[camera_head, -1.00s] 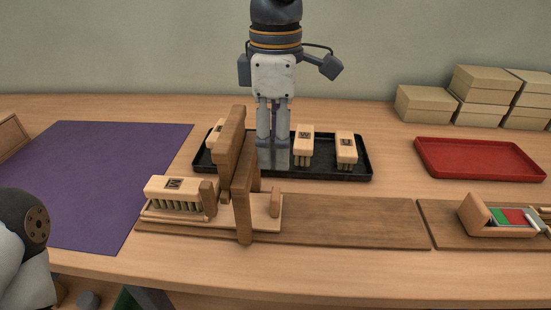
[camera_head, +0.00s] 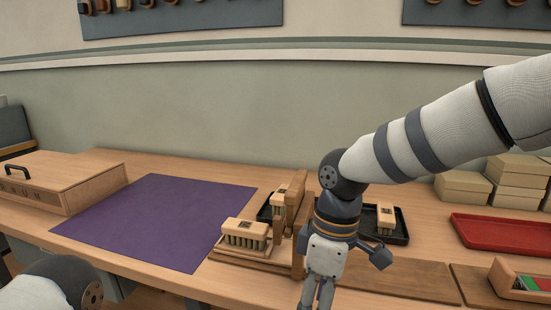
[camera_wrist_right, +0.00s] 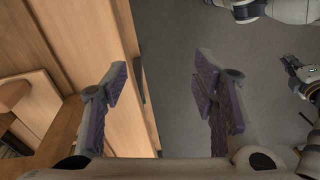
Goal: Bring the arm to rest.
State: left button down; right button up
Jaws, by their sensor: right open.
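My right arm reaches in from the upper right in the head view. Its gripper (camera_head: 318,292) points down in front of the wooden fixture (camera_head: 300,200), with its fingertips at the bottom of the picture. In the right wrist view the two fingers of this gripper (camera_wrist_right: 160,85) are apart, with nothing between them. Grey floor shows below them, and the bench edge is to their left. My left arm shows only as a link at the lower left of the head view. What looks like my left gripper (camera_wrist_right: 300,77) is at the right edge of the wrist view; its jaws are unclear.
A bristled brush block (camera_head: 246,233) sits on the fixture's left end. A black tray (camera_head: 400,228) with blocks is behind, partly hidden by my arm. A purple mat (camera_head: 160,220), wooden case (camera_head: 65,180), red tray (camera_head: 500,232) and stacked boxes (camera_head: 462,188) are also on the bench.

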jog(key=s+d+f+m+g+y, duration=0.15)
jog(key=s+f+m, duration=0.25)
jog(key=s+f, duration=0.55)
jog(key=s+d+f+m+g, duration=0.1)
jog(key=s+d+f+m, duration=0.15)
jog(key=s+f, duration=0.7)
pick_arm(q)
jog(key=shift+w+d+r+t+p, duration=0.15)
jog(key=shift+w+r+p, duration=0.2)
jog(key=shift+w, duration=0.3)
jog(key=shift+w+a+r+t+p, duration=0.1)
jog(key=shift+w+r+t+p, duration=0.1)
jog(key=shift+w+r, duration=0.3)
pick_arm(e)
jog(key=s+d+f+m+h, duration=0.1)
jog(key=s+d+f+m, duration=0.1)
jog(key=s+d, duration=0.4)
jog(key=s+d+f+m+h, duration=0.1)
jog(key=s+d+f+m, duration=0.2)
jog(key=s, duration=0.7)
jog(key=d+m+t, duration=0.1)
jog(key=d+m, duration=0.1)
jog(key=shift+d+f+h, duration=0.3)
jog(key=shift+d+h, duration=0.05)
pick_arm(q)
jog(key=shift+w+f, duration=0.1)
jog(key=shift+f, duration=0.05)
